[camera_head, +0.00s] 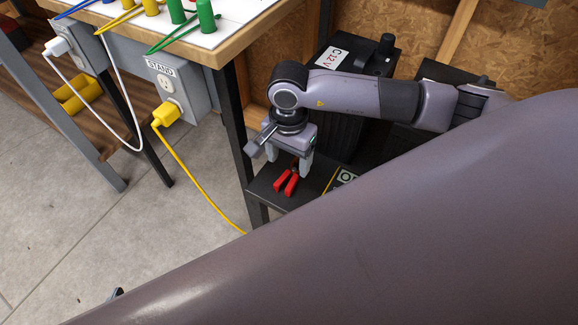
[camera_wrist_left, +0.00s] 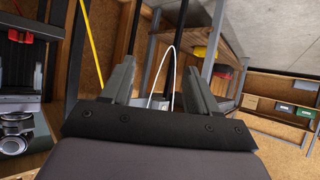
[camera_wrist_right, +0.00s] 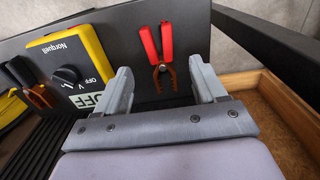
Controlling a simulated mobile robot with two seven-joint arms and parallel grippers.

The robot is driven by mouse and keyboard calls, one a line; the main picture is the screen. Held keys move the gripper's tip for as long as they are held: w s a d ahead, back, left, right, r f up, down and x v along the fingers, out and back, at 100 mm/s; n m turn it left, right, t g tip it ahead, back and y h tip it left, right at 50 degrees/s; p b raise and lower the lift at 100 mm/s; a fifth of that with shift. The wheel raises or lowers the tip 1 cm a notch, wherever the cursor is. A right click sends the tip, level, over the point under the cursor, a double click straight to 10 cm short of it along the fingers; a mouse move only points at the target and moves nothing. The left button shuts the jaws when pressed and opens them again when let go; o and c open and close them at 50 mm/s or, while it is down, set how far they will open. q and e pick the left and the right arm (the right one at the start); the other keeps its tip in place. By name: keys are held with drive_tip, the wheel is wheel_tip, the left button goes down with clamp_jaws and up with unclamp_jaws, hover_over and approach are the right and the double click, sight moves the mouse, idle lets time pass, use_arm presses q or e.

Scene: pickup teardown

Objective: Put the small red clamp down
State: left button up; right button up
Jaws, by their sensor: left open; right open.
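My right gripper (camera_head: 289,162) is open above the clamp's jaw end. In the right wrist view its fingers (camera_wrist_right: 162,84) stand apart on either side of the jaws, with visible gaps. My left gripper (camera_wrist_left: 162,82) is open and empty in the left wrist view. In the head view my large foreground arm hides much of the lower right.
A yellow multimeter (camera_wrist_right: 72,58) lies beside the clamp, with a brown-jawed clip (camera_wrist_right: 39,96) near it. A black case (camera_head: 355,58) stands behind my right arm. A bench leg (camera_head: 236,130) and a yellow cord (camera_head: 196,182) are left of the shelf.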

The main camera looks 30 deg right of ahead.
use_arm(q)
drive_tip(key=shift+s+a+f+p, duration=0.35)
drive_tip(key=shift+s+a+f, duration=0.05)
drive_tip(key=shift+a+f, duration=0.1)
use_arm(e)
wheel_tip(320, 180, up, 6)
